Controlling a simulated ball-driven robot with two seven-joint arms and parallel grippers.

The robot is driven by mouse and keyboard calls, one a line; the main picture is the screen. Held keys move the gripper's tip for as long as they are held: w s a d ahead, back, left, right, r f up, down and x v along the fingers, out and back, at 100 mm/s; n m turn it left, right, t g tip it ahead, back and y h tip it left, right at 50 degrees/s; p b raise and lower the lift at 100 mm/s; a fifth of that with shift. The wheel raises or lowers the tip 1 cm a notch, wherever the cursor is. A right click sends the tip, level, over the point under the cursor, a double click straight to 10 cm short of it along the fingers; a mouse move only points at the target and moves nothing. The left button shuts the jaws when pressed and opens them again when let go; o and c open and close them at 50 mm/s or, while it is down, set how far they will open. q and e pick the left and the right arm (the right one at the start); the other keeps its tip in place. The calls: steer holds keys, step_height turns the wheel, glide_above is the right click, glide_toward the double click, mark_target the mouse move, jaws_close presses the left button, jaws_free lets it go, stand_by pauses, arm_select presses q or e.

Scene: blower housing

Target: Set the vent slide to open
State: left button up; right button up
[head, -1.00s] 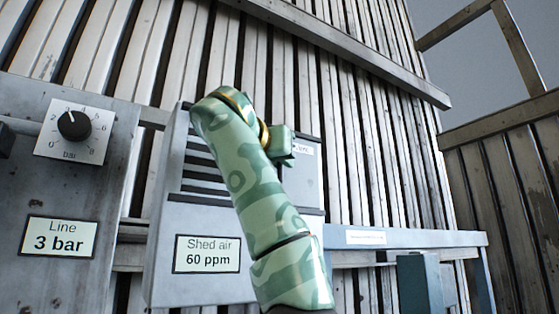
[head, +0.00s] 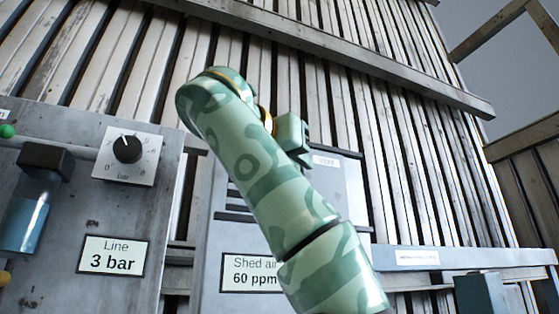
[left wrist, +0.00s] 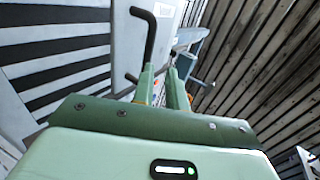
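The blower housing (head: 215,250) is a grey panel with dark louvre slots, mostly behind my left arm in the head view. Its louvres also show at the left of the left wrist view (left wrist: 55,55). My left gripper (head: 304,142) is in front of the housing's upper right part, by a small white label (head: 326,161). In the left wrist view its two fingers (left wrist: 162,72) stand apart with nothing visibly held. A black bent handle (left wrist: 150,35) rises beyond the fingertips; I cannot tell whether it belongs to the vent slide. My right gripper is out of view.
On the left panel are a pressure knob (head: 127,149), a "Line 3 bar" sign (head: 112,257) and a black-topped unit with a blue bowl (head: 25,222). A "Shed air 60 ppm" sign (head: 250,273) is partly covered by my arm. A grey-blue rail (head: 460,258) runs at right.

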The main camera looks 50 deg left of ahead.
arm_select(q)
steer(key=b+v, duration=0.1)
steer(key=v, duration=0.5)
steer(key=shift+s+d, duration=0.2)
steer(key=shift+d, duration=0.25)
steer(key=shift+o, duration=0.4)
steer(key=shift+d+r, duration=0.15)
steer(key=shift+d, duration=0.15)
steer(key=shift+o, duration=1.1)
steer(key=shift+s+r, duration=0.1)
steer(key=shift+r, duration=0.2)
step_height(320, 180, up, 3)
steer(key=a+p, duration=0.3)
steer(key=p, duration=0.2)
steer(key=m+h+p, duration=0.5)
steer(key=h+p, duration=0.1)
steer(key=h, duration=0.1)
glide_toward(320, 180)
steer(key=w+d+p, duration=0.1)
steer(key=p, duration=0.2)
steer(key=w+d+p, duration=0.1)
steer(key=p, duration=0.2)
steer(key=shift+w+d+r+t, duration=0.2)
steer(key=shift+w+d+t, duration=0.05)
steer(key=shift+t, duration=0.15)
steer(key=shift+w+d+f+p, duration=0.15)
steer(key=shift+w+p, duration=0.15)
steer(key=shift+p, duration=0.2)
